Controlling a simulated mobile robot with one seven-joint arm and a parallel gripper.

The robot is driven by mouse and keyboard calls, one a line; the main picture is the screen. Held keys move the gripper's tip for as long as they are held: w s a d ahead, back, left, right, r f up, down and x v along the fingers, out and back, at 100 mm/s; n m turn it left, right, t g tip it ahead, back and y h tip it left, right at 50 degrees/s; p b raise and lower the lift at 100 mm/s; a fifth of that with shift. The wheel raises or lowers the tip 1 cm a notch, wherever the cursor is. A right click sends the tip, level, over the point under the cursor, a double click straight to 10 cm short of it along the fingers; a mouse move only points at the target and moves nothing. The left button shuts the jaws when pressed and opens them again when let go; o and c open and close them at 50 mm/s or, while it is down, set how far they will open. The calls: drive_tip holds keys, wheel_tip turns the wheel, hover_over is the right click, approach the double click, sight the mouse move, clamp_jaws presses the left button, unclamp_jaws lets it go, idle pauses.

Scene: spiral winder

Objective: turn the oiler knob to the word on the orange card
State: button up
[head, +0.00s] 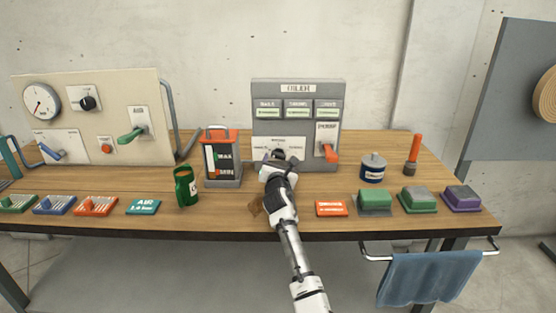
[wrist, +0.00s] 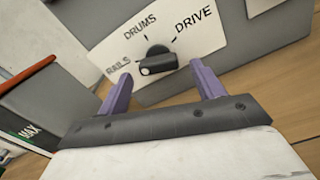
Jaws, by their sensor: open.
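The oiler panel (head: 262,127) is a grey box at the back middle of the bench. In the wrist view its white dial plate (wrist: 112,48) reads RAILS at left, DRUMS at top and DRIVE at right. The black oiler knob (wrist: 158,59) has its bar tilted, with a pale mark at its lower-left end, on the RAILS side. My gripper (wrist: 162,84) is open, its two purple fingers short of the knob and on either side of it. In the head view my gripper (head: 277,163) largely hides the knob. The orange card (head: 331,208) lies at the front; its word is too small to read.
An orange-handled lever (head: 331,153) is on the panel's right. A dark blue canister (head: 372,168) stands right. Bare wood surrounds the orange card.

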drive_tip(key=shift+w, duration=0.85)
drive_tip(key=c, duration=1)
